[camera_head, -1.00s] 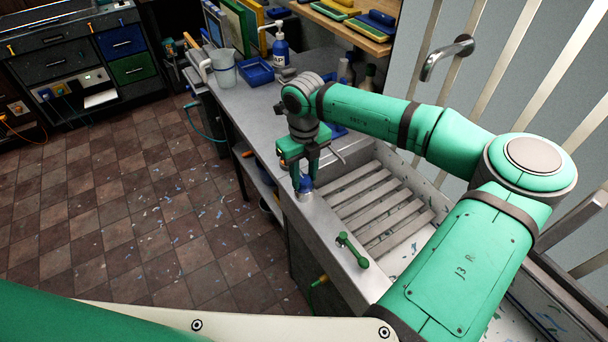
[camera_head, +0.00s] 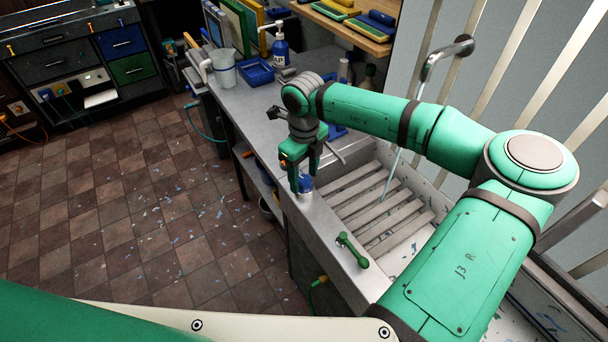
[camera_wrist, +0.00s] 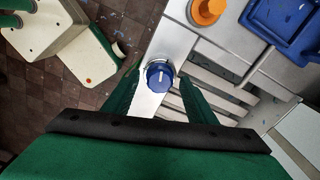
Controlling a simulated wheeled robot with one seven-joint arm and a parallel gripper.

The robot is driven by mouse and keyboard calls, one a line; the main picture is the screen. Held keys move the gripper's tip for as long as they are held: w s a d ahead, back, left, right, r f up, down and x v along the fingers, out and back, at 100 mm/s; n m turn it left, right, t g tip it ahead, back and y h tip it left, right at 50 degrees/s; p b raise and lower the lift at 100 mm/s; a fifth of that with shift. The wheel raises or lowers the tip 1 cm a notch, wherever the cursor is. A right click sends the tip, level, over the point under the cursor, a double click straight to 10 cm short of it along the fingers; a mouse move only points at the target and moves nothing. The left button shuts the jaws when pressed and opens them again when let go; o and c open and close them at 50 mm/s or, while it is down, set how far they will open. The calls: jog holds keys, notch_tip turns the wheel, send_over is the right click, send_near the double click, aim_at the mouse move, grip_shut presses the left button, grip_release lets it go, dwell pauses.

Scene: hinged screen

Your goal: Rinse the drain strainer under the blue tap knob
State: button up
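The blue tap knob (camera_head: 305,185) stands on the front rim of the sink (camera_head: 322,228). In the wrist view the blue knob (camera_wrist: 159,75), with a white mark on top, lies between my fingertips. My gripper (camera_head: 304,178) points down over it. In the wrist view my gripper (camera_wrist: 160,92) is open, with a gap showing beside the knob; contact cannot be told. A thin water stream (camera_head: 394,165) falls from the metal spout (camera_head: 447,58) onto the slatted rack (camera_head: 378,210) in the sink. I cannot make out a separate drain strainer.
A green-handled lever (camera_head: 352,250) sits on the sink's front rim. A blue tray (camera_head: 256,71), a clear jug (camera_head: 222,68) and a blue pump bottle (camera_head: 281,48) stand on the counter. An orange round thing (camera_wrist: 207,10) shows in the wrist view. Pale bars rise behind the sink.

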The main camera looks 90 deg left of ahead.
notch_tip(320, 180, up, 11)
dwell(0.6)
jog(key=shift+f, duration=0.1)
